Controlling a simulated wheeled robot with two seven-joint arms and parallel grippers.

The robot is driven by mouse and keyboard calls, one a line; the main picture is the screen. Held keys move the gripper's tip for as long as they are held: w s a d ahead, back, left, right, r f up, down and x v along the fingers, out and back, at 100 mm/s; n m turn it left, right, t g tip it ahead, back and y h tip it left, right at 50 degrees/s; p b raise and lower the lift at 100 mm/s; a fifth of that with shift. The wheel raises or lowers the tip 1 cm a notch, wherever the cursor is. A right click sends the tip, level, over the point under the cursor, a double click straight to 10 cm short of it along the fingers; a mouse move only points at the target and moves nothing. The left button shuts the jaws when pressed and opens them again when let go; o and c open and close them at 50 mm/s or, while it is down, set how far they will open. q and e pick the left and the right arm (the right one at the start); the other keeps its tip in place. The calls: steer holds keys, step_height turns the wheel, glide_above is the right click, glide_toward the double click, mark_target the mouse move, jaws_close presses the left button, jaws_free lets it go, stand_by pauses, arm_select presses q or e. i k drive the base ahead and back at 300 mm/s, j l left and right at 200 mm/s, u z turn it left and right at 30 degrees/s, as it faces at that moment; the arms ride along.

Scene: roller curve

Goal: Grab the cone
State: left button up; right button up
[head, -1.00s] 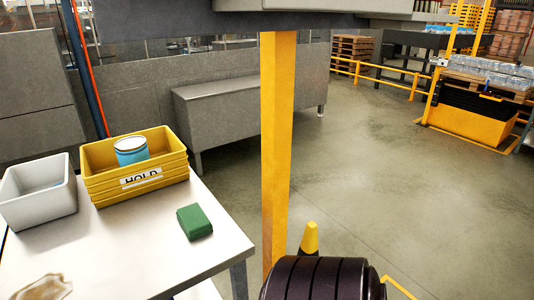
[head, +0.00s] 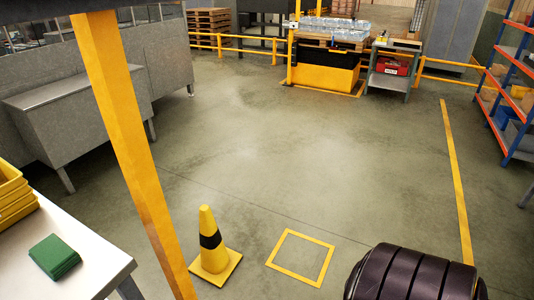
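A yellow cone (head: 208,222) with a black band stands upright on the concrete floor in the head view, just right of the yellow post and left of a yellow floor square. Its square yellow base is in full view. Neither of my grippers shows in the head view. A dark ribbed part of my own arm fills the lower right corner and does not touch the cone.
A yellow post (head: 130,140) stands close left of the cone. A metal table (head: 85,262) at lower left holds a green block (head: 55,256) and a yellow bin (head: 14,200). A yellow outlined square (head: 302,257) on the floor is empty. Blue shelving (head: 512,95) stands at right. The middle floor is clear.

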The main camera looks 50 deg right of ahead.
mark_target(215, 263)
steer(key=z, duration=1.1)
steer(key=u, duration=0.4)
steer(key=i+l+u, duration=0.3)
steer(key=l+u, duration=0.3)
steer(key=i+l+u, duration=0.25)
steer(key=l, duration=0.15)
steer(key=k, duration=0.1)
